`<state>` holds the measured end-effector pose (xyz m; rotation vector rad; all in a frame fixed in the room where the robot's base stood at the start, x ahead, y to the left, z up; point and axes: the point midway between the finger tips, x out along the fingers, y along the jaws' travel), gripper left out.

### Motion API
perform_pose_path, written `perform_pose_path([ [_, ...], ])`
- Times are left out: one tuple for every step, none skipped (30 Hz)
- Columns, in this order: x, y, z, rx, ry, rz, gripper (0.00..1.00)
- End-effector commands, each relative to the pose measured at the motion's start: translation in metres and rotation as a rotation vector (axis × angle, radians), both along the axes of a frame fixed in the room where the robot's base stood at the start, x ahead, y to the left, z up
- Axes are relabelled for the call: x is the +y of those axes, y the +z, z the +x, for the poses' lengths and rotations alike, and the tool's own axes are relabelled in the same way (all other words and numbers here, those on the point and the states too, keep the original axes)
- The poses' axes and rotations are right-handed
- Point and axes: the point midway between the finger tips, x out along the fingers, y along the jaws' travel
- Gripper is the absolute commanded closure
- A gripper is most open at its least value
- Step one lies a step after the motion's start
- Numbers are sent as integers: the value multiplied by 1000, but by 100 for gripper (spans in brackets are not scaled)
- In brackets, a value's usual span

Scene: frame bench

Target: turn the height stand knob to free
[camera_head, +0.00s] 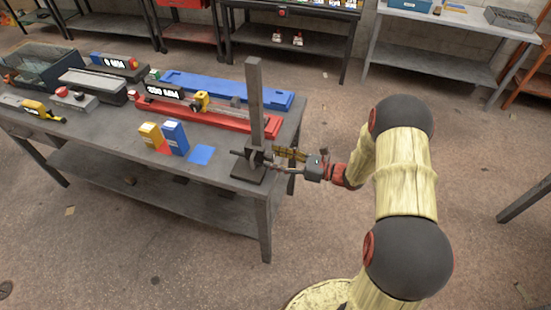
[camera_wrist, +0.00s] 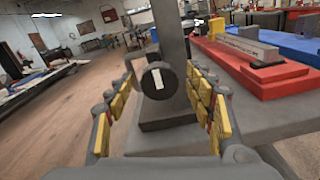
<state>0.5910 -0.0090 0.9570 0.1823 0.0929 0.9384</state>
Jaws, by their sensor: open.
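The height stand (camera_head: 254,105) is a tall grey post on a dark base at the bench's right end. Its knob (camera_wrist: 158,80) is a dark round disc with a white bar, facing my wrist camera; the bar stands close to upright, slightly tilted. My gripper (camera_head: 282,160) is at the right of the stand, at knob height. In the wrist view, my gripper (camera_wrist: 162,98) is open, with its yellow-padded fingers on either side of the knob. The knob appears between the fingers, with visible gaps; I cannot tell how deep it sits. In the head view the knob is mostly hidden.
A red rail (camera_head: 215,118) and a blue rail (camera_head: 225,90) lie behind the stand. Blue (camera_head: 175,137) and yellow (camera_head: 151,134) boxes and a blue square (camera_head: 201,154) are to its left. The floor right of the bench is clear around my arm.

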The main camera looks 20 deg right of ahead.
Motion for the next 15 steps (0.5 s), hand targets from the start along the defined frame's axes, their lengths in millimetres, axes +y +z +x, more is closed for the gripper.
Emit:
perform_pose_path([
  [0,0,0,0,0,0,46],
  [0,0,0,0,0,0,46],
  [0,0,0,0,0,0,46],
  [0,0,0,0,0,0,47],
  [0,0,0,0,0,0,48],
  [0,0,0,0,0,0,51],
  [0,0,0,0,0,0,52],
  [0,0,0,0,0,0,54],
  [0,0,0,0,0,0,56],
  [0,0,0,0,0,0,58],
  [0,0,0,0,1,0,60],
  [0,0,0,0,1,0,62],
  [0,0,0,0,1,0,64],
  [0,0,0,0,1,0,66],
  [0,0,0,0,1,0,68],
])
